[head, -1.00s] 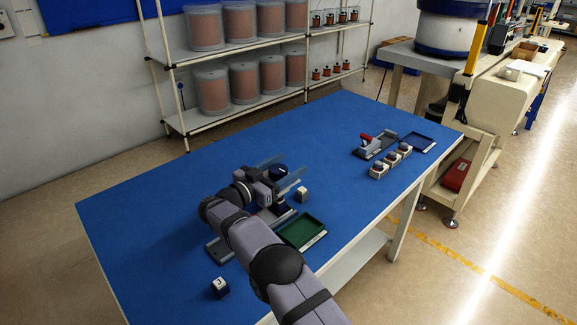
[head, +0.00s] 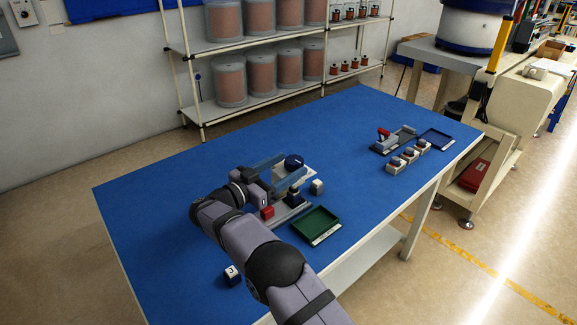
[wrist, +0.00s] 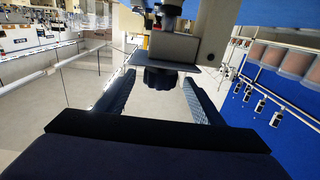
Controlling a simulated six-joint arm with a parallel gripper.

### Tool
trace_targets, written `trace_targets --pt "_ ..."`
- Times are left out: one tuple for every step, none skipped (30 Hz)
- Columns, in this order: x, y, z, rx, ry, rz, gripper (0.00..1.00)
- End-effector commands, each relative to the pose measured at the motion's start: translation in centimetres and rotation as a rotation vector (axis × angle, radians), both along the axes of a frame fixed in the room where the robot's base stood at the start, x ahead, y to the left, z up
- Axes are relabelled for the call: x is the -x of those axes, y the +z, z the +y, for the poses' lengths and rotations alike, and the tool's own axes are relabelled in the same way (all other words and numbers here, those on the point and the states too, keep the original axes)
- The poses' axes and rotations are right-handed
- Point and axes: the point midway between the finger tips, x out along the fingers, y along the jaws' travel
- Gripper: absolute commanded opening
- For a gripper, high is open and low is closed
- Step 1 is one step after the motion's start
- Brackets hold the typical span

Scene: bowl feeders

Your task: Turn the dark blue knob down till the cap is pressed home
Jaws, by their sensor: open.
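The dark blue knob (head: 293,161) sits on a light-coloured fixture near the middle of the blue table. In the wrist view the dark knob (wrist: 160,78) shows under a grey plate, framed between my two fingers. My gripper (head: 294,164) is open, its fingers reaching sideways toward the knob, one on each side with gaps. In the wrist view my gripper (wrist: 160,75) holds nothing. The cap under the knob cannot be made out; the plate and my fingers hide parts of the fixture.
Close by are a red block (head: 267,212), a small grey block (head: 316,188) and a green tray (head: 333,232). A white-and-dark cube (head: 232,275) lies near the front edge. Several small blocks (head: 409,153) and a dark tray (head: 451,145) are at the right. The table's left is clear.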

Motion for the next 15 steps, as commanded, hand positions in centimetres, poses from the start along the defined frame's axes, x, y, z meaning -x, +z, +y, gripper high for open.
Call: trace_targets --pt "0.0 0.2 0.0 0.003 0.005 -0.003 0.61" --pt "0.0 0.3 -0.1 0.006 0.009 -0.005 0.61" --pt "0.0 0.5 -0.1 0.011 0.017 -0.010 0.61" --pt "0.0 0.6 -0.1 0.014 0.024 -0.015 0.61" --pt "0.0 0.7 -0.1 0.017 0.033 -0.018 0.61" --pt "0.0 0.9 -0.1 0.022 0.049 -0.026 0.61" --pt "0.0 1.0 -0.2 0.026 0.061 -0.030 0.61" --pt "0.0 1.2 -0.2 0.032 0.076 -0.036 0.61" --pt "0.0 1.4 -0.2 0.037 0.096 -0.043 0.61" --pt "0.1 1.5 -0.2 0.041 0.113 -0.048 0.61" --pt "0.1 1.6 -0.2 0.045 0.132 -0.053 0.61" --pt "0.2 1.7 -0.2 0.048 0.157 -0.058 0.61" --pt "0.3 1.7 -0.2 0.050 0.176 -0.060 0.61" --pt "0.4 1.7 -0.2 0.052 0.197 -0.062 0.61" --pt "0.6 1.7 -0.2 0.053 0.225 -0.064 0.61"
